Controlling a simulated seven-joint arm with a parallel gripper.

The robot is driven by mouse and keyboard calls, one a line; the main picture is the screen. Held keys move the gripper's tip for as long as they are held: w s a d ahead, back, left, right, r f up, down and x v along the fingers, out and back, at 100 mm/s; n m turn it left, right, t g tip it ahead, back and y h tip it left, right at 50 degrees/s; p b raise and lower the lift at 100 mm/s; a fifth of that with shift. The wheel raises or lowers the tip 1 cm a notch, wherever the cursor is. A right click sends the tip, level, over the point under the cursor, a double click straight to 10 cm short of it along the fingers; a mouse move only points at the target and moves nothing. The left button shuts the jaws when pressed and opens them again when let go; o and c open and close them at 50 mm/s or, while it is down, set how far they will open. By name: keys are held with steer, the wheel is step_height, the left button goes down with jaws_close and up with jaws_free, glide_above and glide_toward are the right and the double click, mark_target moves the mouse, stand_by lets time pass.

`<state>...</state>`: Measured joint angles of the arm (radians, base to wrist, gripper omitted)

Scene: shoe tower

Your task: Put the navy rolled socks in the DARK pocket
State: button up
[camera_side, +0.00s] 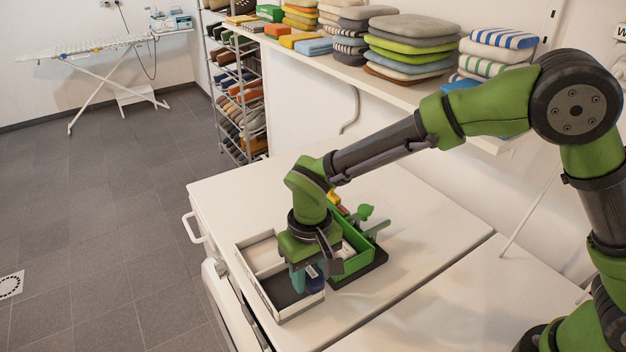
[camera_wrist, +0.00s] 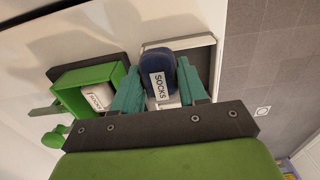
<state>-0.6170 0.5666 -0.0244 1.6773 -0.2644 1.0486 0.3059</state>
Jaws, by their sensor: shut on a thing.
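The navy rolled socks (camera_wrist: 158,60) carry a white "SOCKS" label and sit between my two teal fingers in the wrist view. My gripper (camera_side: 306,281) is shut on them, and a navy part of the roll (camera_side: 316,283) shows at the fingers in the side view. A white divided tray (camera_side: 258,294) lies below. Its dark pocket (camera_side: 282,290) is the near one, and its pale pocket (camera_side: 263,256) is behind it. My gripper is over the right part of the dark pocket. I cannot tell whether the socks touch the floor, as the fingers hide part of it.
A green box (camera_side: 353,263) on a dark base stands close to the right of the tray. It holds a white labelled roll (camera_wrist: 98,96) in the wrist view. The white top (camera_side: 420,235) is clear to the right.

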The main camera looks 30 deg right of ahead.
mark_target(288, 290)
steer(key=w+a, duration=0.1)
steer(key=w, duration=0.1)
steer(key=w+a, duration=0.1)
steer(key=shift+w+a+f, duration=0.2)
steer(key=shift+w+a, duration=0.1)
steer(key=shift+w, duration=0.1)
steer(key=shift+f, duration=1.75)
steer(key=shift+f, duration=0.1)
steer(key=o, duration=1)
steer(key=shift+o, duration=0.2)
